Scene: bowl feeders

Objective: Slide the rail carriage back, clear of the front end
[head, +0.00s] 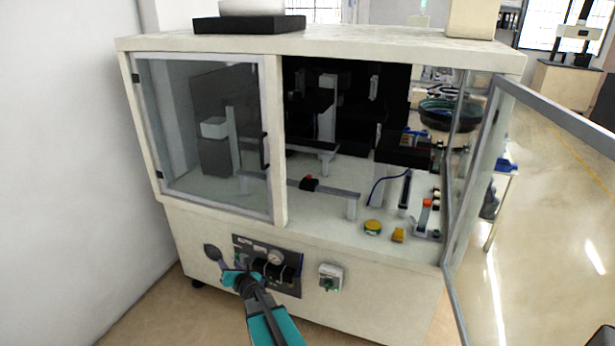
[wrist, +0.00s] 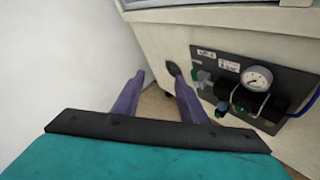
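Inside the cabinet a thin grey rail (head: 333,190) runs on posts behind the front opening. The carriage is not in the wrist view.
The left glass door (head: 205,140) is closed; the right door (head: 560,120) stands swung open. A gauge panel (wrist: 240,90) and a switch box (head: 331,277) are on the cabinet's lower front. A yellow round part (head: 373,227) and small fixtures stand on the deck at right. A white wall is at left.

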